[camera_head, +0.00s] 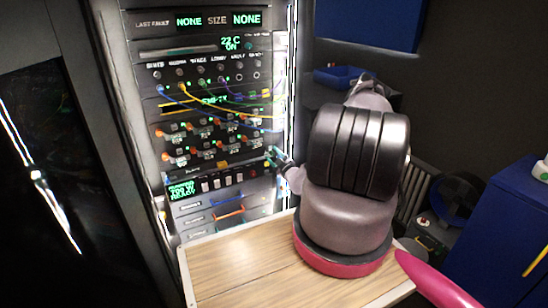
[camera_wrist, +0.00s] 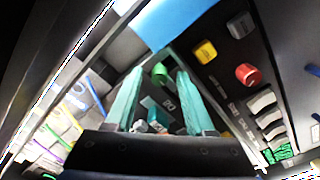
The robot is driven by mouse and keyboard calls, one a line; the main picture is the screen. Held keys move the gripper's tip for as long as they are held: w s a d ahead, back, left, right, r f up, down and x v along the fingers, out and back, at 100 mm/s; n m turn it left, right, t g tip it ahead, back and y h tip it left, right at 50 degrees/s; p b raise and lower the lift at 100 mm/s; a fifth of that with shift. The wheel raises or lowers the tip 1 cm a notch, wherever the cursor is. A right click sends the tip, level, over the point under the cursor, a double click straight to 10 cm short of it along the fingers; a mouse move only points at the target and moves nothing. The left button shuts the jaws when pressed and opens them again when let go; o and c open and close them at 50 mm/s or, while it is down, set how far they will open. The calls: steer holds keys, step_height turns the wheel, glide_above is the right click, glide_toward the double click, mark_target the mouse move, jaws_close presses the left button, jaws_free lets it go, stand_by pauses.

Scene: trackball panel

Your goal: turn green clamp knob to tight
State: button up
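The green clamp knob (camera_wrist: 160,73) shows in the wrist view as a small green cylinder on the dark panel. It appears between the two teal fingertips of my gripper (camera_wrist: 160,76), with a visible gap on each side. My gripper is open and empty; I cannot tell whether the tips reach around the knob or stop short of it. In the head view my gripper (camera_head: 278,157) is at the right edge of the rack panel, and I cannot make out the green knob there. The knob's tight marking is not readable.
In the wrist view a yellow knob (camera_wrist: 205,51), a red knob (camera_wrist: 247,74) and a grey knob (camera_wrist: 240,25) sit to the right, with white switches (camera_wrist: 261,102) below. In the head view, cables (camera_head: 205,98) hang above and a wooden table (camera_head: 235,270) stands in front.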

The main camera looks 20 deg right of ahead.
steer(key=s, duration=1.1)
steer(key=shift+d, duration=0.2)
steer(key=shift+w, duration=0.1)
